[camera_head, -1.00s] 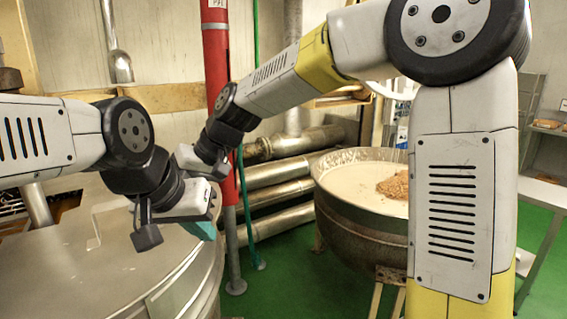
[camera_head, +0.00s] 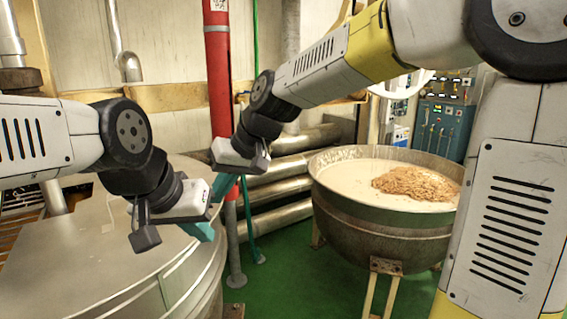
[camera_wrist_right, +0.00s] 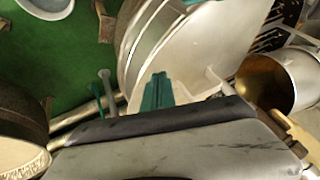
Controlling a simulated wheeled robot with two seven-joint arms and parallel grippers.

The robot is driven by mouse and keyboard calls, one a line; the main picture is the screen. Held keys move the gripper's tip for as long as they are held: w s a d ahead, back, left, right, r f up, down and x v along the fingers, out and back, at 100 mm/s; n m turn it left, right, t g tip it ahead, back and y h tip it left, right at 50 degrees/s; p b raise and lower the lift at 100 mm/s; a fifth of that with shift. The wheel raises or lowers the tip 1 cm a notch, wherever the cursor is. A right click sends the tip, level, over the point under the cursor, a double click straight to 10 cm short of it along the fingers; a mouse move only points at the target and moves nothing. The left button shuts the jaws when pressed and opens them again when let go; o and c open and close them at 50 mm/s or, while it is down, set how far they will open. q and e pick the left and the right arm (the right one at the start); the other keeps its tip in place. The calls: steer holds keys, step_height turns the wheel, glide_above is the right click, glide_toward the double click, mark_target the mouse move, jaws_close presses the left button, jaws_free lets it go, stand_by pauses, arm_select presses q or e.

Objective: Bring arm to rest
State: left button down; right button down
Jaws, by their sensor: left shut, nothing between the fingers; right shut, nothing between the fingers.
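My left gripper (camera_head: 203,232) is the lower one in the head view, with teal fingers shut and empty, over the edge of a round metal lid. My right gripper (camera_head: 222,187) is just above and right of it, in front of the red pole. Its teal fingers are shut and empty and partly hidden by the left gripper. They also show together in the right wrist view (camera_wrist_right: 158,92). The right arm comes in from the upper right. The kettle (camera_head: 375,222) stands right of both grippers, apart from them, holding a pale mass with a brown heap (camera_head: 415,183).
The large round metal vessel (camera_head: 95,260) fills the lower left under the left gripper. A red pole (camera_head: 219,85) stands close behind the right gripper. Steel pipes (camera_head: 285,170) run along the wall. A teal control cabinet (camera_head: 440,125) stands behind the kettle. Green floor (camera_head: 290,275) is clear between the vessels.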

steer(key=s+d+m+t+h, duration=0.1)
steer(key=s+d, duration=0.3)
steer(key=d, duration=0.5)
steer(key=s+d+f+m+t+h, duration=0.1)
steer(key=s+d+m, duration=0.2)
steer(key=d, duration=0.6)
steer(key=s+d+m+t+h, duration=0.2)
steer(key=s+d, duration=0.2)
steer(key=d, duration=0.6)
steer(key=shift+s+f, duration=0.3)
steer(key=shift+f, duration=0.05)
